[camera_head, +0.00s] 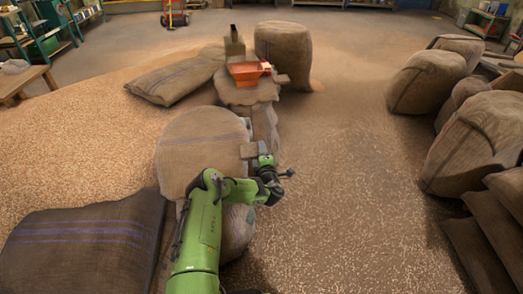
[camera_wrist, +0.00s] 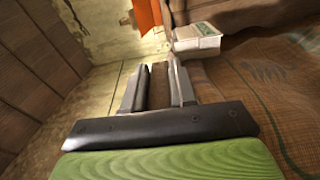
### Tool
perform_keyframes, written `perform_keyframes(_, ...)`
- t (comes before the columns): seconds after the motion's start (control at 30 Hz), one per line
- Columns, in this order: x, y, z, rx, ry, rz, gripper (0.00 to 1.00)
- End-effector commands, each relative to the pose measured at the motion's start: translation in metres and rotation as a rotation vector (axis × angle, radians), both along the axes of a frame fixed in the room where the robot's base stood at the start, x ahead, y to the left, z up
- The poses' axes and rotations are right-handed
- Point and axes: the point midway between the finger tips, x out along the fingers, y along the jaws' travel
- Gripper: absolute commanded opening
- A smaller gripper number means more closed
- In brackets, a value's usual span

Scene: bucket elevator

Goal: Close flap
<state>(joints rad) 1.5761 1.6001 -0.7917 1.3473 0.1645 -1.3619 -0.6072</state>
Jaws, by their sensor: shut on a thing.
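My gripper (camera_head: 262,155) is at the end of my green arm, low over a sack in the middle of the head view. In the wrist view my gripper (camera_wrist: 158,80) has its two grey fingers on either side of a narrow brown piece (camera_wrist: 160,88) and is shut on it. A small flat brown-grey piece (camera_head: 249,151) shows just left of the gripper in the head view. I cannot tell for sure whether this piece is the flap or part of it. No other flap can be made out.
An orange hopper (camera_head: 248,73) stands beyond the gripper; an orange part (camera_wrist: 148,14) shows in the wrist view, near a pale block (camera_wrist: 197,38). Full sacks (camera_head: 420,80) line the right side. A heap of grain (camera_head: 90,140) lies left. The floor (camera_head: 345,170) right of my gripper is clear.

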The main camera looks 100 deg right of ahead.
Motion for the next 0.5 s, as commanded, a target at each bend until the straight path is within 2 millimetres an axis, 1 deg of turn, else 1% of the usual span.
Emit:
perform_keyframes(0.03,0.0016,0.0018,-0.0075,0.012,-0.011,-0.001,0.00)
perform_keyframes(0.13,0.0018,0.0022,-0.0086,0.014,-0.012,-0.001,0.00)
perform_keyframes(0.17,0.0019,0.0023,-0.0089,0.014,-0.012,-0.001,0.27)
perform_keyframes(0.2,0.0019,0.0023,-0.0092,0.015,-0.012,-0.001,0.33)
perform_keyframes(0.3,0.0018,0.0021,-0.0084,0.013,-0.011,-0.001,0.47)
perform_keyframes(0.5,0.0015,0.0015,-0.0061,0.010,-0.007,-0.001,0.47)
